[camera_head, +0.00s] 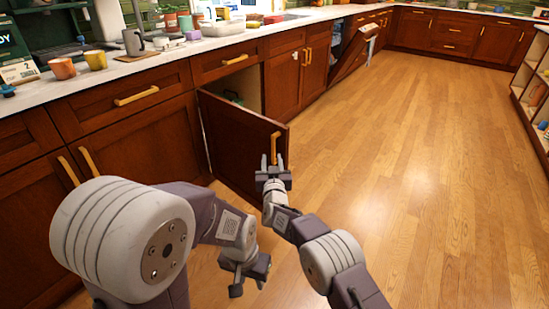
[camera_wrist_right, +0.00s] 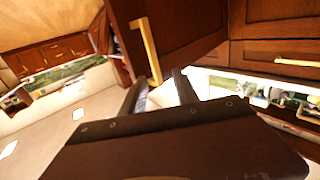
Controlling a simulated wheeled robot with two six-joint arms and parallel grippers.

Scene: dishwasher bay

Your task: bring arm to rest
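My right gripper (camera_head: 272,164) is at the free edge of an open cabinet door (camera_head: 237,147), its fingers pointing at the door's brass handle (camera_head: 275,148). In the right wrist view its two dark fingers (camera_wrist_right: 159,90) stand apart, with the lower end of the handle (camera_wrist_right: 147,50) showing between their tips. I cannot tell whether they touch it. My left gripper (camera_head: 248,280) hangs low over the floor at the bottom of the head view, pointing down and away from the cabinets. Its fingertips do not show clearly, and no object shows in it.
The open door juts from the cabinet row into the room. The counter (camera_head: 150,72) above carries an orange cup (camera_head: 62,69), a yellow cup (camera_head: 96,60) and a grey mug (camera_head: 133,42). The dishwasher door (camera_head: 355,52) farther back is ajar. The wooden floor (camera_head: 420,150) to the right is clear.

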